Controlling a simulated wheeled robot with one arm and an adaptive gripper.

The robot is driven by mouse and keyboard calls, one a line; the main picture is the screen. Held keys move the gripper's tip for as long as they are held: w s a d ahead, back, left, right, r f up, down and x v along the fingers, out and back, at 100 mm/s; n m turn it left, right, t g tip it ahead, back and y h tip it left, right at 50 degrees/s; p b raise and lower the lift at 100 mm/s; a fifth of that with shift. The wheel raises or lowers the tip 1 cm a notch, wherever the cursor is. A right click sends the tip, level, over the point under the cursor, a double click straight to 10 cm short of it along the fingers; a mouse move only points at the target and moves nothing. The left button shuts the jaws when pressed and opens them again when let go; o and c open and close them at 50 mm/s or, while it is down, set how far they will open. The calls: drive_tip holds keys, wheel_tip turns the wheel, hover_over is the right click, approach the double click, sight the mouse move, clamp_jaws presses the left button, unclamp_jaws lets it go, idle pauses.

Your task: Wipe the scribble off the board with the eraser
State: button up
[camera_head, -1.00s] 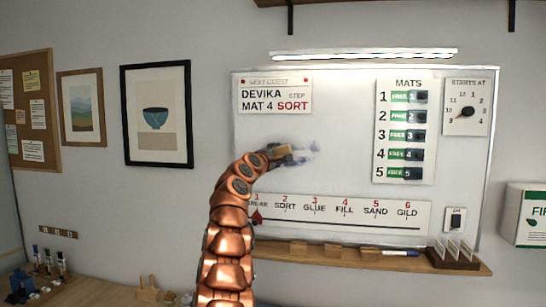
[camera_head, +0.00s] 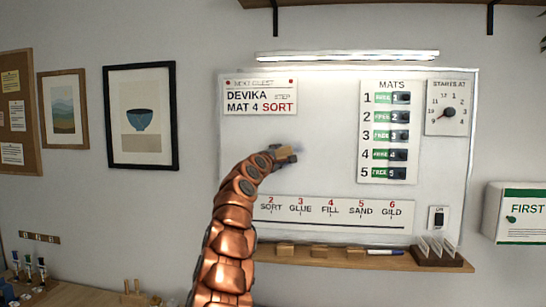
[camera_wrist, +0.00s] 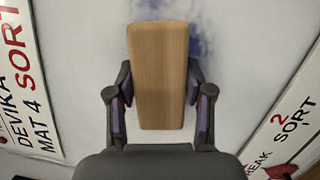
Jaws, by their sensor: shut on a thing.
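A wooden-backed eraser (camera_wrist: 158,85) is between the fingers of my gripper (camera_wrist: 160,100) in the wrist view. My gripper is shut on it, one finger on each long side. In the head view the eraser (camera_head: 263,154) is at the end of my copper arm, in front of the white board (camera_head: 320,130) left of its middle. I cannot tell whether its face touches the board. A smudged blue-grey scribble (camera_wrist: 203,38) shows beside the eraser's upper right in the wrist view. In the head view only a faint smudge (camera_head: 299,150) shows right of the gripper; the eraser and gripper may hide more.
A name sign (camera_head: 260,97), a MATS panel (camera_head: 387,132), a dial (camera_head: 451,107) and a numbered step strip (camera_head: 330,211) surround the bare middle of the board. A wooden ledge (camera_head: 340,258) below holds blocks, a blue marker (camera_head: 385,252) and a card rack (camera_head: 438,255).

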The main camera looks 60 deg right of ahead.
sight(311, 156)
drive_tip(key=shift+s+d+f, duration=0.1)
drive_tip(key=shift+s+d, duration=0.1)
drive_tip(key=shift+s, duration=0.4)
drive_tip(key=shift+s+d+r, duration=0.1)
drive_tip(key=shift+s+d, duration=0.15)
drive_tip(key=shift+s, duration=0.4)
drive_tip(key=shift+s+d+f, duration=0.1)
drive_tip(key=shift+s+d, duration=0.1)
drive_tip(key=shift+s, duration=0.4)
drive_tip(key=shift+s+d+p, duration=0.2)
drive_tip(key=shift+s+d, duration=0.1)
drive_tip(key=shift+s, duration=0.4)
drive_tip(key=shift+s+d+p, duration=0.2)
drive_tip(key=shift+s+d, duration=0.05)
drive_tip(key=shift+s, duration=0.4)
drive_tip(key=shift+s+d+p, duration=0.1)
drive_tip(key=shift+s+d, duration=0.15)
drive_tip(key=shift+s, duration=0.4)
drive_tip(key=shift+s+d+p, duration=0.1)
drive_tip(key=shift+s+d, duration=0.1)
drive_tip(key=shift+s, duration=0.4)
drive_tip(key=shift+s+d+p, duration=0.1)
drive_tip(key=shift+s+d, duration=0.15)
drive_tip(key=shift+s, duration=0.4)
